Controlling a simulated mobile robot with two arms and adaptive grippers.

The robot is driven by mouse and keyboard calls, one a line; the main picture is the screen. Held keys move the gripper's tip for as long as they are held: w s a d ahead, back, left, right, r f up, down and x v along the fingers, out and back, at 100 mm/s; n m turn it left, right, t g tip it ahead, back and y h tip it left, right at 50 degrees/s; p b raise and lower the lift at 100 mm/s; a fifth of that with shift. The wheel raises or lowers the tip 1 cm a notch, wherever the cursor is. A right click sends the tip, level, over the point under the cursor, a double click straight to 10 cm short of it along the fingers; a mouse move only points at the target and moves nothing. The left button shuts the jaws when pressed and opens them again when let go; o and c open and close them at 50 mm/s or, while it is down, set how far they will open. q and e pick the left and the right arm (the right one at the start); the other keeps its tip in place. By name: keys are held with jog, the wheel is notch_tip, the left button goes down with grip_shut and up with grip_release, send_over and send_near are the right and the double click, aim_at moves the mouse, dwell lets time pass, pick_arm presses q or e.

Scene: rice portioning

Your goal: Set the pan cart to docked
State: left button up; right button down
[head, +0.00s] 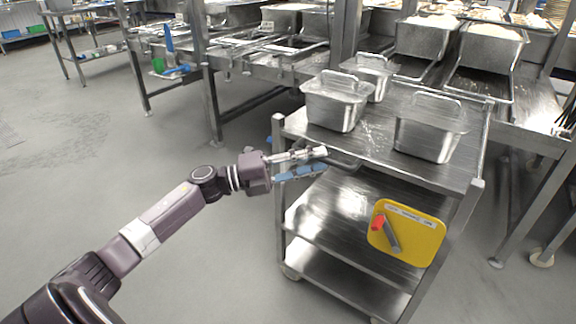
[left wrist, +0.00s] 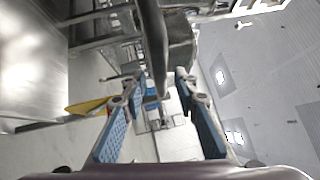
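The steel pan cart (head: 365,152) stands right of centre in the head view, with lidded pans on its top. A yellow panel (head: 407,246) with a grey lever and a red part (head: 378,222) is on its near side. My left gripper (head: 318,162) is at the cart's near left side, just below the top edge. In the left wrist view its blue-padded fingers (left wrist: 160,92) are spread apart, with a dark bar (left wrist: 153,40) seen between them. Neither pad clearly touches the bar. The yellow panel's edge (left wrist: 88,106) also shows there. My right gripper is in no view.
Three lidded steel pans, one of them at the front left (head: 335,108), stand on the cart. A steel counter with rice-filled pans (head: 492,48) is behind it, and its legs stand at the right. The grey floor (head: 110,130) at left is clear.

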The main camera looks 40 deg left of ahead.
pick_arm(q)
jog(key=v, duration=1)
jog(key=shift+a, duration=0.15)
